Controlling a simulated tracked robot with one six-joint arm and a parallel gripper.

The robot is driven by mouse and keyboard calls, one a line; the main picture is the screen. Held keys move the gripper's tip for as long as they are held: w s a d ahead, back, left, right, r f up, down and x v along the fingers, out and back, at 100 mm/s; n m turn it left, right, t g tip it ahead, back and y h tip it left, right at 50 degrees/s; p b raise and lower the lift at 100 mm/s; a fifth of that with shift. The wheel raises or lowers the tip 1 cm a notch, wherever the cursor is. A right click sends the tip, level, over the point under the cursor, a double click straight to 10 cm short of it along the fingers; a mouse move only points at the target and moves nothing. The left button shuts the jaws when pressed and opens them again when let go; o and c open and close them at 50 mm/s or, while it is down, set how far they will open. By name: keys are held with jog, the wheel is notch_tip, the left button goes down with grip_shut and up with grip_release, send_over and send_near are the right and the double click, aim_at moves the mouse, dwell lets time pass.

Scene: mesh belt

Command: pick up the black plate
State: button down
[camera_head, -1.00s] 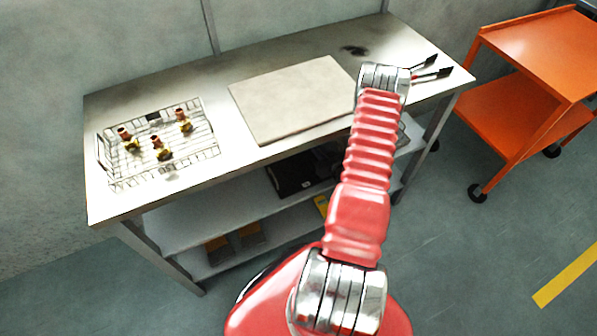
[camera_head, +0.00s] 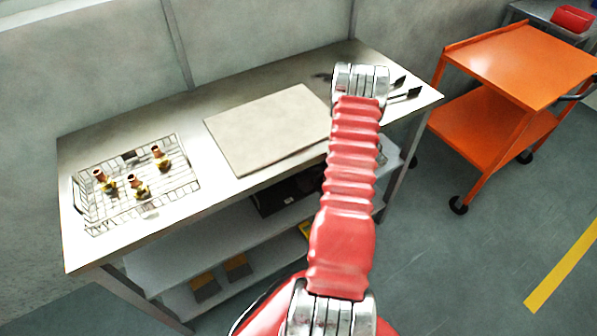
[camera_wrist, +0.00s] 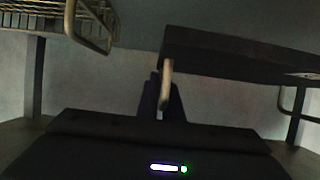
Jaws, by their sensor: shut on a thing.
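The black plate (camera_head: 285,195) shows as a dark flat slab on the table's upper shelf, left of my red arm in the head view. In the wrist view the dark slab (camera_wrist: 240,55) fills the upper right and carries a small pale label. My gripper (camera_wrist: 165,95) is in the wrist view, its dark fingers close together around a narrow pale piece at the slab's left end, which looks like part of it. In the head view my gripper is hidden behind my arm. Whether the slab touches the shelf is unclear.
The metal table (camera_head: 100,135) holds a wire tray (camera_head: 165,195) with several brass fittings, a beige board (camera_head: 265,130) and two black-tipped tools. An orange cart (camera_head: 520,65) stands to the right. A wire basket (camera_wrist: 95,25) is near in the wrist view.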

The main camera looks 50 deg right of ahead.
jog(key=shift+r, duration=1.25)
